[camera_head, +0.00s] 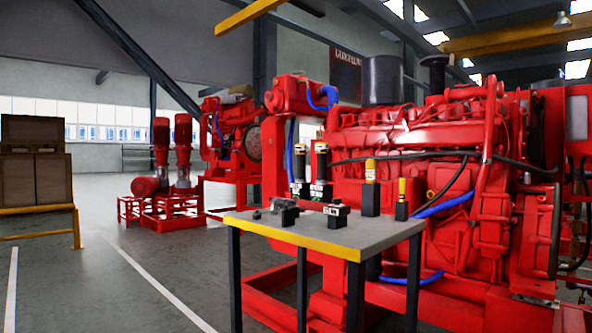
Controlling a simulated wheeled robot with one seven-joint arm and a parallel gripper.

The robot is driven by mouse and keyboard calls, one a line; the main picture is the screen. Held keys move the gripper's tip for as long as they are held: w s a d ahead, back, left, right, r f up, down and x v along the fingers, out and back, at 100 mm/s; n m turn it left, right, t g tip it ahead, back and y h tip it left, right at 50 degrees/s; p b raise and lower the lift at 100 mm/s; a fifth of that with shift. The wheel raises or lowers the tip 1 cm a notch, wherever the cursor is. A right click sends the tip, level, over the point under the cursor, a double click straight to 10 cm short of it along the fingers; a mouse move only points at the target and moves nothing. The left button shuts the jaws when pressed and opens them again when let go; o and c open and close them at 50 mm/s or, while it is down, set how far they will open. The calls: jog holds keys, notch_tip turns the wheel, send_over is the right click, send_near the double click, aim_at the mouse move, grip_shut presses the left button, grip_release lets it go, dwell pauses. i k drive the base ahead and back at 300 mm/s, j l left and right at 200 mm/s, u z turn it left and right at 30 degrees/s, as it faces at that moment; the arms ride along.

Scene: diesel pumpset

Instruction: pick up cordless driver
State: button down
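A small table with a grey top and a yellow front edge (290,236) stands in front of a large red diesel pumpset. Several small tools sit on it, some on black blocks. A dark grey tool (283,207) lies at the front left on a black block. Beside it is a small labelled item (336,212). Two dark upright items with pale labels stand at the back left. Two yellow-topped items stand towards the right. I cannot tell for sure which of these is the cordless driver. My gripper is not in view.
The red pumpset (465,175) fills the space right behind the table. Smaller red pumps (172,160) stand at the back left. Brown boxes (36,180) rest on a yellow-edged stand at the far left. The grey floor (105,285) left of the table is clear.

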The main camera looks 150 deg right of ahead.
aim_at(301, 149)
jog(key=z, duration=4.9)
jog(key=i+z, duration=0.1)
jog(key=z, duration=0.15)
